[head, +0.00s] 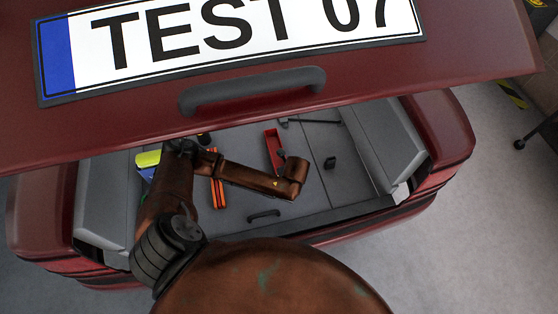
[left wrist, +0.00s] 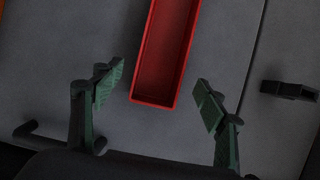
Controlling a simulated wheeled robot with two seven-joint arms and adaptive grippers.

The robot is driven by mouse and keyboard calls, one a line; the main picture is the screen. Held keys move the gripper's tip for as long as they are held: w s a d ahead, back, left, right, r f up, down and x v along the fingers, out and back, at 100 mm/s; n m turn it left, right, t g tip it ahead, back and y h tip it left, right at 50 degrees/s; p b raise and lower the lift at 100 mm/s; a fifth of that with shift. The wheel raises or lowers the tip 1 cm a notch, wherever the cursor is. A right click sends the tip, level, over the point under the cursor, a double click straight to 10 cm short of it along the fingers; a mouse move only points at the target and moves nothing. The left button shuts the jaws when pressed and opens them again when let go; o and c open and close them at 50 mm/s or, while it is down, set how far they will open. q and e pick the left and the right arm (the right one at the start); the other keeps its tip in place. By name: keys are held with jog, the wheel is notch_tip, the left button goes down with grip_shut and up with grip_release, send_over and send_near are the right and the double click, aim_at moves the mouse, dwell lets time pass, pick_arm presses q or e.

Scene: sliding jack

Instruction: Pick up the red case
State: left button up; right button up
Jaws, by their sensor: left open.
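The red case (left wrist: 166,50) is a long, narrow, open-topped box lying on the grey trunk floor. In the head view the red case (head: 270,141) shows just beyond the end of my left arm, its near part partly covered. In the left wrist view my left gripper (left wrist: 158,97) is open, with one finger on each side of the case's near end. Both fingers look apart from its walls, and the inside of the case in sight looks empty. In the head view my arm largely hides this gripper. My right gripper is in neither view.
The raised red trunk lid with its plate (head: 240,35) hangs over the trunk. A black floor handle (head: 263,215) lies in front and a black bracket (head: 330,163) to the right. Orange items (head: 218,193) and a yellow-green item (head: 148,158) lie left. Grey side walls bound the trunk.

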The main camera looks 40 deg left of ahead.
pick_arm(q)
jog(key=shift+w+a+f, duration=0.15)
jog(key=shift+a+f, duration=0.05)
jog(key=shift+f, duration=0.15)
jog(key=b+x, duration=0.1)
jog(key=x, duration=0.2)
jog(key=shift+w+a+f+b, duration=0.1)
jog(key=shift+a+f+b, duration=0.15)
jog(key=shift+b, duration=0.05)
jog(key=shift+w+a+f, duration=0.1)
jog(key=shift+f, duration=0.15)
jog(key=shift+r, duration=0.1)
jog(key=shift+c, duration=0.4)
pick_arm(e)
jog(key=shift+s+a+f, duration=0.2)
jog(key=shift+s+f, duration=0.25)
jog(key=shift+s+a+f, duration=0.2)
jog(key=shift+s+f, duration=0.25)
pick_arm(q)
jog(key=c, duration=1.1)
jog(key=shift+c, duration=0.5)
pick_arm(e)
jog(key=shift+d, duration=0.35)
pick_arm(q)
jog(key=shift+r, duration=0.1)
